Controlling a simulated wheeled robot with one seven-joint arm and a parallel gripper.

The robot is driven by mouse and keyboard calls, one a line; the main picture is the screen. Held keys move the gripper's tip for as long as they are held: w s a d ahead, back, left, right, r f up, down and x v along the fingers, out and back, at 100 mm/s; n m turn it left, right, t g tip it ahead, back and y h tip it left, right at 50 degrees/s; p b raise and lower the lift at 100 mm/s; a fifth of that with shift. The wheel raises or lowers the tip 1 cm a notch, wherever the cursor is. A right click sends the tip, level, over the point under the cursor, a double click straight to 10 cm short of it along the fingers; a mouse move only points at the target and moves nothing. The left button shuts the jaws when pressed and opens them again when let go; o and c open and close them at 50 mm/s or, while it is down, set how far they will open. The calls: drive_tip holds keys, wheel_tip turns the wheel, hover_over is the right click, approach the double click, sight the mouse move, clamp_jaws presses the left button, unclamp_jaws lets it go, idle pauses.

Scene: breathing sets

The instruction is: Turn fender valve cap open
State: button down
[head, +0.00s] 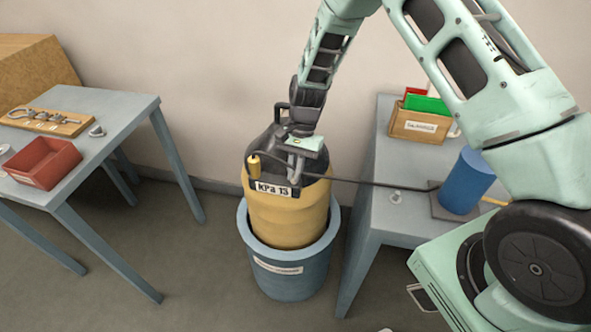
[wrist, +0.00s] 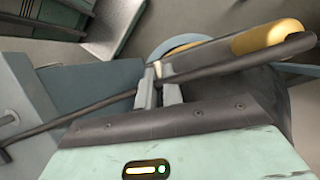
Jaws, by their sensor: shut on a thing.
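The yellow fender (head: 290,215) stands upright in a blue-grey tub (head: 290,280). It has a black top and a "KPa 13" label (head: 273,188). My gripper (head: 297,168) is over the fender's top, fingers down. In the wrist view my fingers (wrist: 160,88) are close together on a small pale piece, apparently the valve cap (wrist: 157,68), mostly hidden by the fingers. How far the cap is turned cannot be seen. A small yellow cylinder (head: 254,165) hangs at the fender's upper left; a yellow cylinder also shows in the wrist view (wrist: 270,38).
A dark hose (head: 375,184) runs from the fender's top to the blue cylinder (head: 467,180) on the right table (head: 385,222); it passes close to my fingers. A crate (head: 420,122) stands behind. The left table holds a red bin (head: 42,163) and a wooden board (head: 48,120).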

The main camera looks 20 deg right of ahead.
drive_tip(key=shift+n, duration=0.6)
drive_tip(key=c, duration=1.5)
unclamp_jaws()
drive_tip(key=shift+c, duration=0.2)
drive_tip(key=shift+w+r, duration=0.1)
drive_tip(key=b+v, duration=0.2)
drive_tip(key=v, duration=1.5)
drive_tip(key=shift+w+a+b, duration=0.25)
drive_tip(key=shift+w+b, duration=0.1)
